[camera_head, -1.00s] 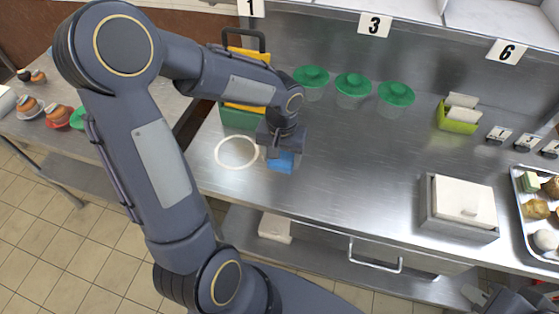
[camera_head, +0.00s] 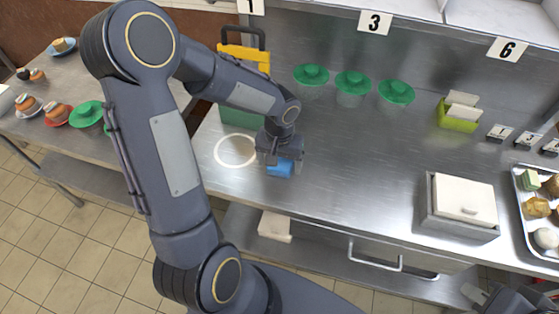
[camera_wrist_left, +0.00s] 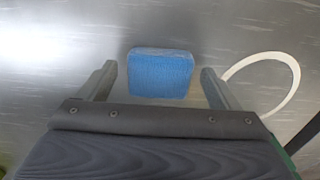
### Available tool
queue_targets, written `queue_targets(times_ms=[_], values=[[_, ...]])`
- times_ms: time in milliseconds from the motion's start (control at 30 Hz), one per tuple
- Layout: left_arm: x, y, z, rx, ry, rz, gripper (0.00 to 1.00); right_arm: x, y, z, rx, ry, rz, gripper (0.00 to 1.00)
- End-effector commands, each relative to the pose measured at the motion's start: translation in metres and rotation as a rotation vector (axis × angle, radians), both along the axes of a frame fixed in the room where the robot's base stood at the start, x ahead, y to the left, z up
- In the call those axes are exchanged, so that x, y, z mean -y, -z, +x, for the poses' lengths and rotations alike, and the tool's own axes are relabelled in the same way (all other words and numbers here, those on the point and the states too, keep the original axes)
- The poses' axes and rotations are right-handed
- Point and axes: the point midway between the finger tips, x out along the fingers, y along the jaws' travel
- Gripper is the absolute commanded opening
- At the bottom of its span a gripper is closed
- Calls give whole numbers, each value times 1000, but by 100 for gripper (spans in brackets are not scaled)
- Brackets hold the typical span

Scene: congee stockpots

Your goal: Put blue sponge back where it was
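The blue sponge (camera_head: 280,169) lies on the steel counter, just right of a white ring marking (camera_head: 217,150) and outside it. My left gripper (camera_head: 281,164) is right over the sponge. In the left wrist view the sponge (camera_wrist_left: 160,73) sits between the two spread fingers, with a gap on each side, so the gripper is open around it. My right gripper (camera_head: 492,297) shows only in part at the bottom right corner, away from the sponge; its fingers cannot be made out clearly.
A green and yellow container (camera_head: 240,116) stands behind the ring. Several green-lidded cups (camera_head: 353,83) line the back. A lime-green holder (camera_head: 458,115), a white-lidded box (camera_head: 463,203) and a food tray (camera_head: 525,205) are to the right. The middle of the counter is clear.

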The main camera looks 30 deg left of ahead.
Motion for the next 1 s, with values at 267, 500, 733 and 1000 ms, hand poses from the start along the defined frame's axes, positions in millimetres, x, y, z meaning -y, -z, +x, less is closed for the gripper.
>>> queue_targets(times_ms=[267,500,733,1000], values=[[0,-1,0,0,0,0,85,0,-1,0,0,0,0,0],[0,-29,1,5,-1,1,85,0,-6,0,0,0,0,0],[0,-80,1,7,-1,1,85,0,-7,0,0,0,0,0],[0,-118,1,3,0,1,85,0,-8,0,0,0,0,0]])
